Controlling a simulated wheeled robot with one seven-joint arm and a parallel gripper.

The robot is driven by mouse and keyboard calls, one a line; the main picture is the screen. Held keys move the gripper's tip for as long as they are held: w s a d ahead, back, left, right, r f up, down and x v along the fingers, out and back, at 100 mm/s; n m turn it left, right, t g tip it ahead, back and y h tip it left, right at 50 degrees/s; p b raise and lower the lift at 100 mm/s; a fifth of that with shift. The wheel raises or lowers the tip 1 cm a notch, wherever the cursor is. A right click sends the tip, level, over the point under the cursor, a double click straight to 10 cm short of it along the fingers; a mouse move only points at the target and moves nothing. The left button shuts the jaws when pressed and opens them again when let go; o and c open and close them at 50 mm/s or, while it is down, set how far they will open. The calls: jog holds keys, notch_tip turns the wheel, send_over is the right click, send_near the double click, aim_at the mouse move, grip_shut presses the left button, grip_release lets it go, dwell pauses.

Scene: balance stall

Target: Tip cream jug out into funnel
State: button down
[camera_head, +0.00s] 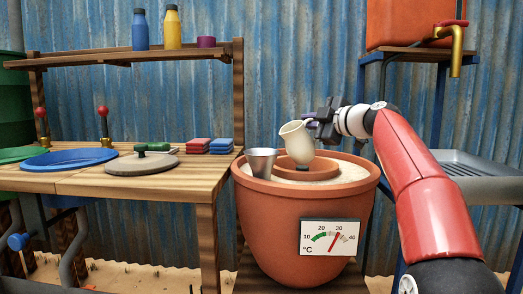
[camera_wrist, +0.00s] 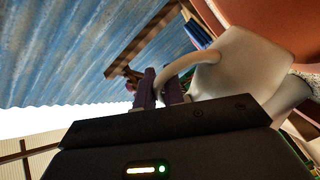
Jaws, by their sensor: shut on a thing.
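The cream jug (camera_head: 298,140) is held in the air above the large terracotta pot (camera_head: 300,215), leaning with its mouth to the upper left. My gripper (camera_head: 318,122) is at its right side. In the wrist view, the fingers (camera_wrist: 158,88) are shut on the jug's handle, and the jug's pale body (camera_wrist: 245,65) fills the right. A grey tapered metal vessel (camera_head: 262,163), perhaps the funnel, stands on the pot's left side, lower left of the jug. I cannot tell whether it has a spout. No stream from the jug shows, and its inside is hidden.
Inside the big pot are pale sand (camera_head: 345,170) and an inner terracotta rim (camera_head: 322,160). A temperature dial (camera_head: 330,238) is on the pot's front. A wooden bench (camera_head: 150,182) stands left, a metal sink (camera_head: 475,165) right, and a brass tap (camera_head: 456,55) above it.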

aim_at(298, 126)
jog(key=shift+s+a+r+n+h+p, duration=0.15)
jog(key=shift+s+a+r+n+p, duration=0.15)
jog(key=shift+a+r+n, duration=0.2)
jog(key=shift+s+a+r+n+h+p, duration=0.2)
jog(key=shift+s+a+r+n, duration=0.2)
jog(key=shift+a, duration=0.2)
jog(key=shift+s+a+r+n+p, duration=0.1)
jog(key=shift+a+r+n+p, duration=0.2)
jog(key=shift+r+n+p, duration=0.25)
jog(key=shift+s+a+n, duration=0.1)
jog(key=shift+a+n, duration=0.1)
jog(key=shift+n, duration=0.05)
jog(key=shift+s+a+f+n+h, duration=0.15)
jog(key=shift+a+f+n+h, duration=0.1)
jog(key=shift+n, duration=0.35)
jog(key=shift+s+a+r+n+h+p, duration=0.35)
jog(key=shift+a+r+n, duration=0.25)
jog(key=shift+n, duration=0.3)
jog(key=shift+s+a+r+n, duration=0.2)
jog(key=shift+a+r+n, duration=0.15)
jog(key=shift+n, duration=0.25)
jog(key=shift+s+a+r+n+h+b, duration=0.2)
jog(key=shift+s+a+n+b, duration=0.15)
jog(key=shift+a, duration=0.25)
jog(key=shift+s+a+r+n+h+b, duration=0.15)
jog(key=shift+s+a+n+b, duration=0.2)
jog(key=shift+a, duration=0.25)
jog(key=shift+a, duration=0.1)
